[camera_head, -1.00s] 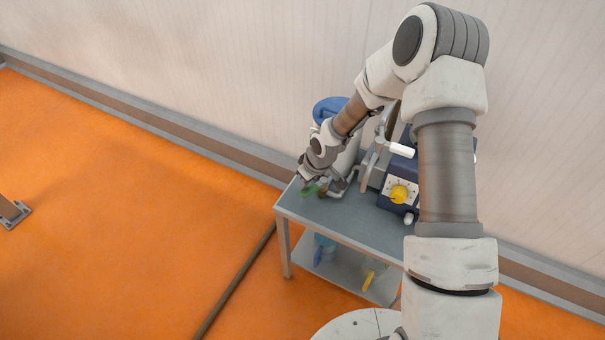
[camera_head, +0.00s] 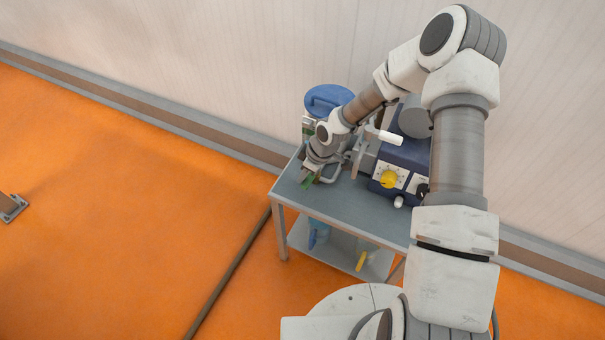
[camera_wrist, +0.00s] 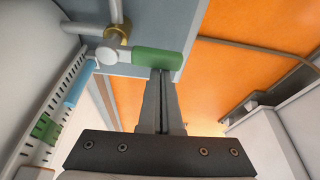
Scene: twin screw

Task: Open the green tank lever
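The green lever (camera_wrist: 158,62) lies crosswise near the top of the wrist view, running right from a pale hub on a brass valve fitting (camera_wrist: 118,33). In the head view a small bit of green lever (camera_head: 308,181) shows just below my gripper (camera_head: 309,170), at the left end of the cart. In the wrist view my gripper (camera_wrist: 160,74) has its two fingers together, with nothing seen between them. Its tips meet the lever's lower edge in the picture; I cannot tell whether they touch. The tank with a blue lid (camera_head: 328,99) stands behind my wrist and is partly hidden.
The grey cart (camera_head: 345,208) stands near the wall. A dark blue machine with a yellow knob (camera_head: 389,179) and a white handle (camera_head: 390,137) stands right of the tank. A bluish item (camera_head: 318,236) sits on the lower shelf. The orange floor (camera_head: 130,220) left of the cart is clear.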

